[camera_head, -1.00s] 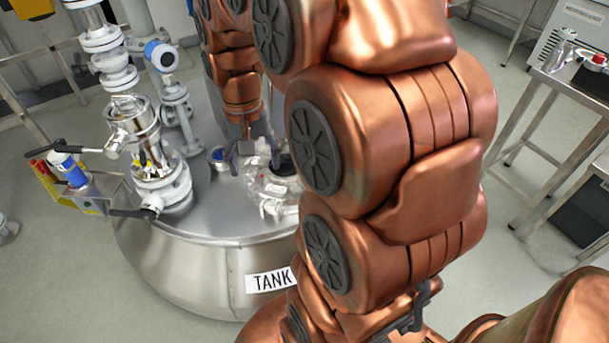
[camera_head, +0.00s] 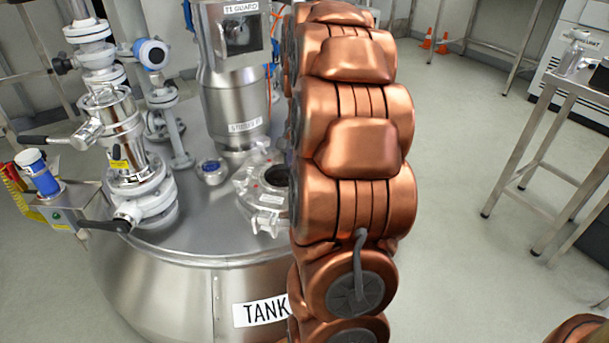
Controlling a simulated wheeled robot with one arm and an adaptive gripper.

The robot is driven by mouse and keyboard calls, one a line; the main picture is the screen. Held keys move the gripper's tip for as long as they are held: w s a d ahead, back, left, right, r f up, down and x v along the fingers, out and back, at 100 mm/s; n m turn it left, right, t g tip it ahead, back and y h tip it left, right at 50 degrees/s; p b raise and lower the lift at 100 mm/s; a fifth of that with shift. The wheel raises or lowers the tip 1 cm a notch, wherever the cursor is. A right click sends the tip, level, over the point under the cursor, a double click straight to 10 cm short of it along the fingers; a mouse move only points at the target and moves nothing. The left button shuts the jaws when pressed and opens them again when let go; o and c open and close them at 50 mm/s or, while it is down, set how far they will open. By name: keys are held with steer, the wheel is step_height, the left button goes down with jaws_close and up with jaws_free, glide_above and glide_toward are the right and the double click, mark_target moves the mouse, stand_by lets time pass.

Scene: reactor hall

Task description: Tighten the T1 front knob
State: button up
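The steel tank (camera_head: 180,270) fills the left and centre, with a sign reading "TANK" (camera_head: 262,311) cut off by my arm. A steel column labelled "T1 GUARD" (camera_head: 236,95) stands behind the hatch. My copper arm stands upright right of the hatch. My gripper is not visible.
A blue-rimmed round fitting (camera_head: 212,171) lies left of the hatch. A valve stack (camera_head: 130,160) with black-handled levers and a blue-capped gauge (camera_head: 155,53) rise at the left. A steel table (camera_head: 565,90) stands at right. The floor between is clear.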

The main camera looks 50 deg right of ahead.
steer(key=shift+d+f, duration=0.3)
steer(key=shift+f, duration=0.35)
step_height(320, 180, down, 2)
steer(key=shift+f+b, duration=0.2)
steer(key=shift+b, duration=0.75)
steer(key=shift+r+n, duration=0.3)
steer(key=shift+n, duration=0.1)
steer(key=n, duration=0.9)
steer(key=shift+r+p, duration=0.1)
steer(key=shift+p, duration=0.3)
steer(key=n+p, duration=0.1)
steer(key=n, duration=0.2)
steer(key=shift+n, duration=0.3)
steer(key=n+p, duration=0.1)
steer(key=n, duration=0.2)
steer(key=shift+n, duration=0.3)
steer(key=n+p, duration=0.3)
steer(key=p, duration=0.1)
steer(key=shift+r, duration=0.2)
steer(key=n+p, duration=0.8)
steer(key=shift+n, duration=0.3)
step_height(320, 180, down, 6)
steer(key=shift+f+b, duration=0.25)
steer(key=shift+b, duration=0.35)
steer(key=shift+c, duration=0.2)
